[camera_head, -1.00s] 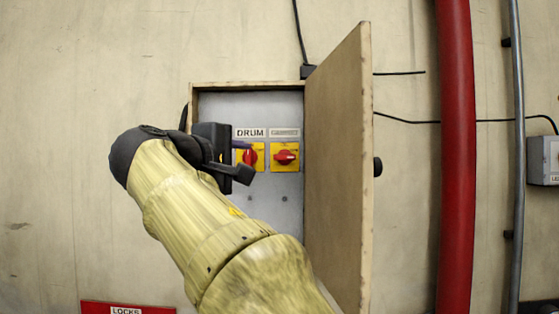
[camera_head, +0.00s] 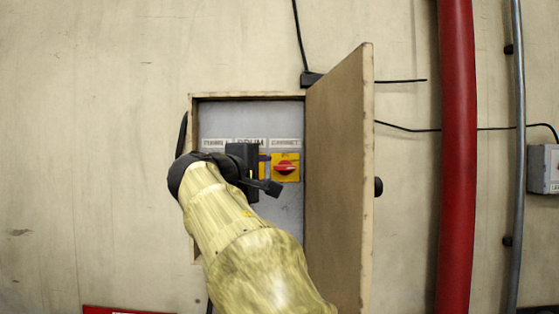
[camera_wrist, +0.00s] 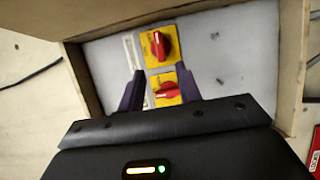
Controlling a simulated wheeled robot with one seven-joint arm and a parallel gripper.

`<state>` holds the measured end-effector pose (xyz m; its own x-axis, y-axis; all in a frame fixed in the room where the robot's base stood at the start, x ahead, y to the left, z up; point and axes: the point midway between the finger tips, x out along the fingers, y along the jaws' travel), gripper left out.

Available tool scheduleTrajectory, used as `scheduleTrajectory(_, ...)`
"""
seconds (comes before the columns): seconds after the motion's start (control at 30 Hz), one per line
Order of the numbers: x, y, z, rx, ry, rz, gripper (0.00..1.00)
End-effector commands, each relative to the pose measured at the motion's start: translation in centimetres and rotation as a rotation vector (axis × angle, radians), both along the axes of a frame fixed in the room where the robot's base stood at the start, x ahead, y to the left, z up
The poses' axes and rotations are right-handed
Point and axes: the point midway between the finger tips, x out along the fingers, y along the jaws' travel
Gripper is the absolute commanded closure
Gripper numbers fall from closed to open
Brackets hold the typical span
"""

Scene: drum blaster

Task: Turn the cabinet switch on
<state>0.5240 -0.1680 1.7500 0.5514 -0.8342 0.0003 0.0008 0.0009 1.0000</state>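The cabinet switch (camera_head: 285,168) is a red knob on a yellow plate under the "CABINET" label, on the right of the panel. Its knob lies about horizontal. It also shows in the wrist view (camera_wrist: 160,45), at the top. My gripper (camera_head: 264,165) is just left of it. In the wrist view my gripper (camera_wrist: 159,70) is open, with two dark purple fingers apart. The drum switch (camera_wrist: 165,91), a similar red knob on yellow, shows between and below the fingertips. Nothing appears gripped; contact cannot be told. My gripper hides most of the drum switch in the head view.
The open cabinet door (camera_head: 340,180) juts out at the right of the box. The box rim (camera_head: 245,96) frames the recessed grey panel (camera_head: 285,215). A red pipe (camera_head: 457,150) runs down the wall farther right. Bare panel lies below the switches.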

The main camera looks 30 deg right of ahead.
Motion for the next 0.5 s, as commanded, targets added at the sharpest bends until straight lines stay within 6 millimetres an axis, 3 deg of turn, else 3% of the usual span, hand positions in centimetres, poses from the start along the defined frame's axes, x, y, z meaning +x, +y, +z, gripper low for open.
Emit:
scheduleTrajectory(0.3, 3.1, -4.9, 0.5, -0.001, 0.003, -0.005, 0.65)
scheduleTrajectory(0.5, 4.5, -6.9, 0.2, 0.000, 0.001, -0.003, 0.65)
